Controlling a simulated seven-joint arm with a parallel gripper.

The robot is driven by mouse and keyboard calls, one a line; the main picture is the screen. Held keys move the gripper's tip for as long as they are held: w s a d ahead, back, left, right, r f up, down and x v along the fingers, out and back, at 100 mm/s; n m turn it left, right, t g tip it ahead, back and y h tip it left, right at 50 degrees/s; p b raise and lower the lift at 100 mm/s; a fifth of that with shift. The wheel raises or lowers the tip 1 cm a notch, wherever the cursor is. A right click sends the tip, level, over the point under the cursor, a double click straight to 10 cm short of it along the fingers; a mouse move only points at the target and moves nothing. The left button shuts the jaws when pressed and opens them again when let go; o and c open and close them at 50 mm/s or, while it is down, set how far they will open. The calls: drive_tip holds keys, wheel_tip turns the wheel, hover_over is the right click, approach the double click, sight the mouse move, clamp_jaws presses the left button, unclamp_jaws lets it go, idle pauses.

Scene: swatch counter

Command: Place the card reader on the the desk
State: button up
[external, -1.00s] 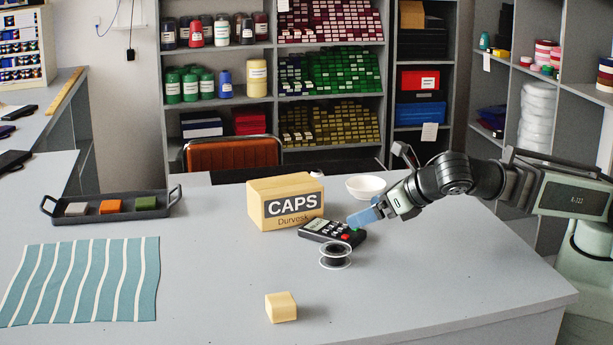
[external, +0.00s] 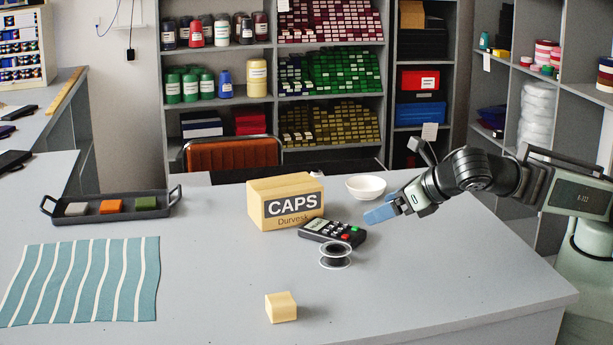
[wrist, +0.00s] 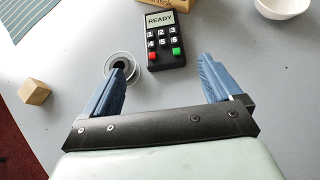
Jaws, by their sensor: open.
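The card reader (external: 332,230) is black with a pale screen, white number keys and a red and a green key. It lies on the grey desk (external: 400,290), in front of the CAPS box and just behind the spool. In the wrist view the card reader (wrist: 162,40) is at the top middle, its screen showing READY. My gripper (external: 376,216) is open and empty, to the right of the card reader and apart from it. In the wrist view its two blue fingers (wrist: 166,75) are spread, with bare desk between them.
A cardboard CAPS box (external: 285,202) stands behind the card reader, a white bowl (external: 366,187) behind right. A spool (external: 335,256) and a wooden cube (external: 281,307) are in front. A tray (external: 110,207) and striped cloth (external: 82,282) lie left. The desk's front right is clear.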

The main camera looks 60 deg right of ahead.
approach(334, 227)
drive_tip(key=x, duration=0.3)
drive_tip(key=shift+a, duration=0.2)
drive_tip(key=shift+d+x, duration=0.2)
drive_tip(key=shift+x, duration=2.8)
drive_tip(key=shift+c, duration=0.3)
drive_tip(key=shift+s, duration=0.1)
drive_tip(key=c, duration=1)
wheel_tip(334, 227, up, 18)
drive_tip(key=shift+r, duration=0.1)
